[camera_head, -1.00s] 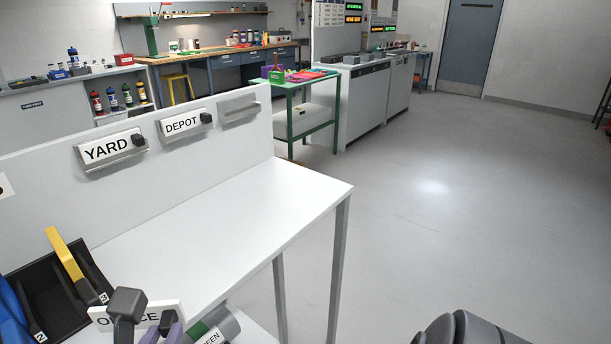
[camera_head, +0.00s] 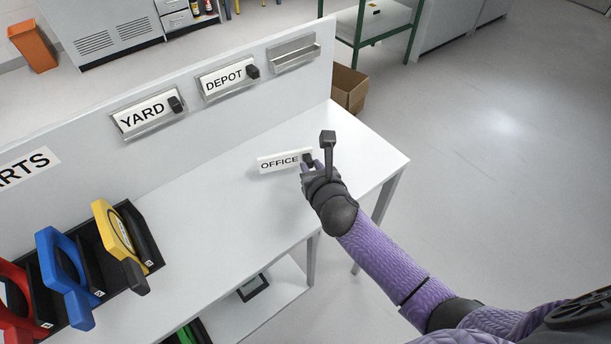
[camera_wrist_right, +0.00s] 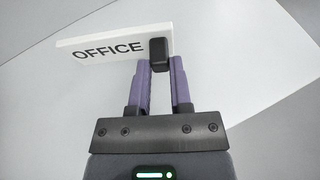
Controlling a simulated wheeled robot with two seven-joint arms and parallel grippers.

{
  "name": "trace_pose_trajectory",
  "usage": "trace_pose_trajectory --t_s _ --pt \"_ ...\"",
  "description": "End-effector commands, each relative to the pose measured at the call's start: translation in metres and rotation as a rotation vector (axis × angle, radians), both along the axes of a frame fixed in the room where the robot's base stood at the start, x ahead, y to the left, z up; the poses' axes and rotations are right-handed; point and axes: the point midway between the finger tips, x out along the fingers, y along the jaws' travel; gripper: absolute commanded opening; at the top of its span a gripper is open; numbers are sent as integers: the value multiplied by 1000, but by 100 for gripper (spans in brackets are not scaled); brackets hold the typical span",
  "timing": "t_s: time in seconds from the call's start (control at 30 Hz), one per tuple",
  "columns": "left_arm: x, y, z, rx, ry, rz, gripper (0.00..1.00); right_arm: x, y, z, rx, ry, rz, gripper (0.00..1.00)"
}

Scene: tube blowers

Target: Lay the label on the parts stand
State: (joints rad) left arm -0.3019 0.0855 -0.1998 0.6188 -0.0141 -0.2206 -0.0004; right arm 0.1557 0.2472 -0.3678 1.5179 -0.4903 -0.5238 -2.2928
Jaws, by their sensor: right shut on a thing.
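The white label reading OFFICE (camera_head: 278,162) is above the white top of the parts stand (camera_head: 225,215). My right gripper (camera_head: 312,164) is shut on the label's black knob. In the right wrist view the OFFICE label (camera_wrist_right: 105,49) stretches left from the fingers (camera_wrist_right: 160,70), which clasp the black knob (camera_wrist_right: 158,52). I cannot tell whether the label touches the stand's top. My left gripper is not in view.
The back panel carries holders with the YARD label (camera_head: 146,113) and DEPOT label (camera_head: 224,80), and an empty holder (camera_head: 294,54). A rack with red, blue and yellow (camera_head: 116,230) items stands at left. The middle of the top is clear.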

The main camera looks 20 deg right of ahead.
Motion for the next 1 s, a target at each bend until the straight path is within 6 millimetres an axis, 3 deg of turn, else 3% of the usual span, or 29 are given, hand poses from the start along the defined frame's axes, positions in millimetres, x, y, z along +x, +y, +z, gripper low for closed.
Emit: trace_pose_trajectory --t_s 0.03,0.27,0.63,0.67,0.8,1.0 --pt "-1 0 -10 -1 3 1 0 0 0 -14 1 3 -1 0" --pt "-4 2 -35 1 10 0 0 0 1 -53 0 3 -1 0" --pt "-4 10 -35 12 8 -4 0 0 1 -55 -2 -1 0 0" --pt "-4 9 -34 12 8 -4 0 0 1 -54 -2 -1 0 32" --pt "-4 8 -33 10 9 -3 0 0 1 -53 -2 -1 0 60" --pt "-4 7 -33 9 9 -1 0 0 1 -53 -2 -1 0 60"
